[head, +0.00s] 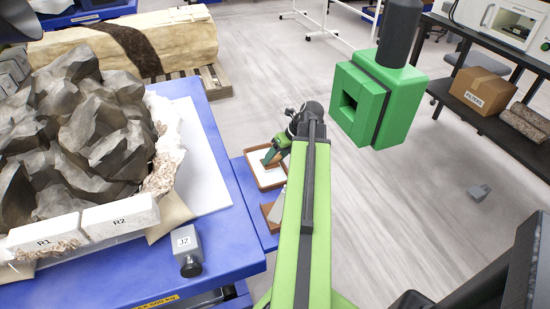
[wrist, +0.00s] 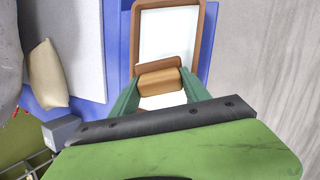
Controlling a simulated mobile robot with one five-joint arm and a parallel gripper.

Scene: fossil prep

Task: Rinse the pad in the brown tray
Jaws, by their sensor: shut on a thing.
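The brown tray (head: 251,172) is a shallow rectangle with a white inside, on a low blue surface right of the large blue table. It also shows in the wrist view (wrist: 206,35). My gripper (head: 268,160) reaches down over the tray. In the wrist view its two green fingers (wrist: 160,90) are shut on a tan-brown block, the pad (wrist: 158,84). The pad lies across the near part of the tray's white inside. I cannot tell whether it touches the bottom. In the head view the pad is mostly hidden by the gripper.
A second brown holder (head: 267,211) with a grey piece stands just nearer than the tray, partly behind my arm. The blue table (head: 215,250) at left bears dark rock, labelled blocks and a grey J2 piece (head: 186,243). Open floor (head: 420,210) lies to the right.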

